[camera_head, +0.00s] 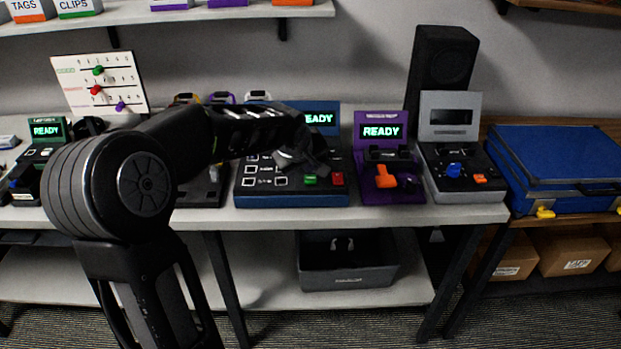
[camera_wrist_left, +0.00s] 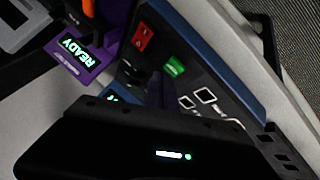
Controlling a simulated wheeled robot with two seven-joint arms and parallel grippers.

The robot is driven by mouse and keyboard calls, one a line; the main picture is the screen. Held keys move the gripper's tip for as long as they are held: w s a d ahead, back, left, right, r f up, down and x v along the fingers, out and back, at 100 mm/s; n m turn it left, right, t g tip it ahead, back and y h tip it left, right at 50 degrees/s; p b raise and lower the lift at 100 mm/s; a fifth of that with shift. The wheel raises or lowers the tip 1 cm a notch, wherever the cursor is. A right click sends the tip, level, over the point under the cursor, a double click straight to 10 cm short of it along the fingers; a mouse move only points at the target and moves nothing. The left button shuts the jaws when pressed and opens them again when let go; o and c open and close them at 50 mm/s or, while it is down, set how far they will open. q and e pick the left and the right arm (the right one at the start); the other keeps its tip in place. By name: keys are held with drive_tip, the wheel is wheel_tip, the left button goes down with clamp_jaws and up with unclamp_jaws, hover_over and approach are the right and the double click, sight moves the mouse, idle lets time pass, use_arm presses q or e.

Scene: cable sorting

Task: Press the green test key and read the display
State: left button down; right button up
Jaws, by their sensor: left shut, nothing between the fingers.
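The blue tester (camera_head: 290,200) stands on the grey bench with its green key (camera_head: 310,180) at the front right, beside a red key (camera_head: 337,179). Its display (camera_head: 320,119) shows green-white letters reading READY, partly covered by my left arm. My left gripper (camera_head: 314,163) is shut and empty, just above and behind the green key. In the left wrist view the green key (camera_wrist_left: 174,67) shows clear of the dark fingers (camera_wrist_left: 160,90); I cannot tell the exact height gap. My right gripper is not in view.
A purple unit (camera_head: 365,193) with an orange lever and its own READY display stands to the right. Beside it is a grey unit (camera_head: 440,187) with a dark screen. A blue case (camera_head: 560,150) is further right. A grey bin (camera_head: 347,277) sits on the lower shelf.

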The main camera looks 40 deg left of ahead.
sight(310, 180)
use_arm(q)
drive_tip(key=shift+f, duration=0.1)
idle(0.8)
drive_tip(key=shift+f+b, duration=0.3)
drive_tip(key=shift+b, duration=0.4)
drive_tip(key=shift+f+b, duration=0.4)
drive_tip(key=shift+b, duration=0.1)
idle(0.4)
drive_tip(key=shift+r, duration=0.1)
idle(0.3)
drive_tip(key=shift+r+p, duration=0.35)
drive_tip(key=shift+r, duration=0.35)
drive_tip(key=shift+r+p, duration=1.45)
drive_tip(key=shift+r, duration=1.1)
drive_tip(key=shift+f, duration=0.1)
